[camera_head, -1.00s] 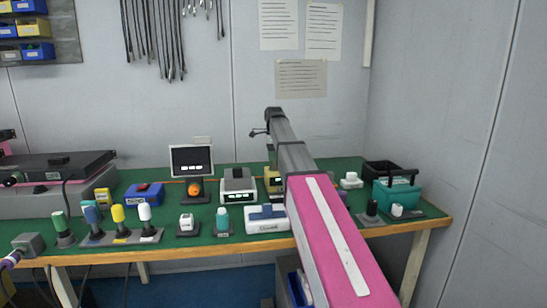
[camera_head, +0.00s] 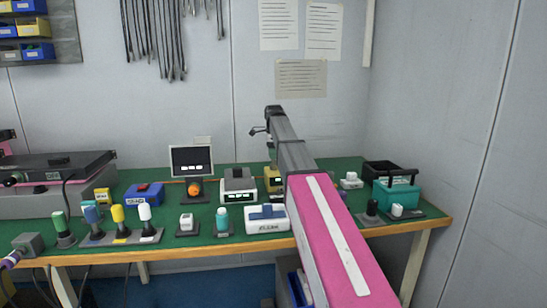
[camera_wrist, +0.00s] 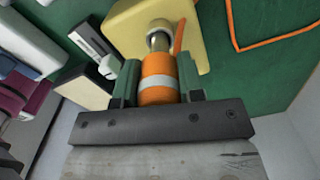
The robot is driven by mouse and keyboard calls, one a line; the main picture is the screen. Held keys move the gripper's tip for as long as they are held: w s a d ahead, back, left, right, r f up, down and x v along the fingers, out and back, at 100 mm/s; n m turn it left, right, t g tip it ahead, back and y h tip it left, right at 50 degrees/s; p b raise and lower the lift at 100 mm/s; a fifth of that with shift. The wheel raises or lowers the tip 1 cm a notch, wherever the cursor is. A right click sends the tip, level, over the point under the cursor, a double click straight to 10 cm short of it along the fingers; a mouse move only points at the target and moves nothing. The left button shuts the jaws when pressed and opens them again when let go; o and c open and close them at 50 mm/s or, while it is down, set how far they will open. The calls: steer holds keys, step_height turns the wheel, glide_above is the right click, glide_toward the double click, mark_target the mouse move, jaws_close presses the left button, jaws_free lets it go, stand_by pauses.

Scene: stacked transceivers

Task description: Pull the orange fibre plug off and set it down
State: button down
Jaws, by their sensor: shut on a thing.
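The orange fibre plug (camera_wrist: 158,70), with a white band around it, sits between the green fingers of my gripper (camera_wrist: 159,82) in the wrist view. The fingers are shut on its two sides. A metal neck (camera_wrist: 158,38) lies between the plug and a yellow block (camera_wrist: 125,30). I cannot tell whether the plug is fully seated there. In the head view the yellow block (camera_head: 272,180) is partly covered by my arm, and my gripper and the plug are hidden.
An orange cable (camera_wrist: 268,44) lies on the green mat beside the block. Left of the block are a small scale-like device (camera_head: 238,186) and a screen (camera_head: 191,160). A white-and-blue device (camera_head: 266,219) stands in front. A teal basket (camera_head: 396,196) stands at the right.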

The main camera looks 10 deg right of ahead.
steer(key=shift+r, duration=1.6)
steer(key=shift+r, duration=1.95)
steer(key=shift+d, duration=0.1)
steer(key=s+d, duration=0.4)
steer(key=d, duration=0.5)
steer(key=s+d, duration=0.4)
steer(key=d, duration=0.5)
stand_by(0.4)
steer(key=shift+s, duration=0.1)
step_height(320, 180, down, 13)
steer(key=shift+f, duration=0.15)
stand_by(2.2)
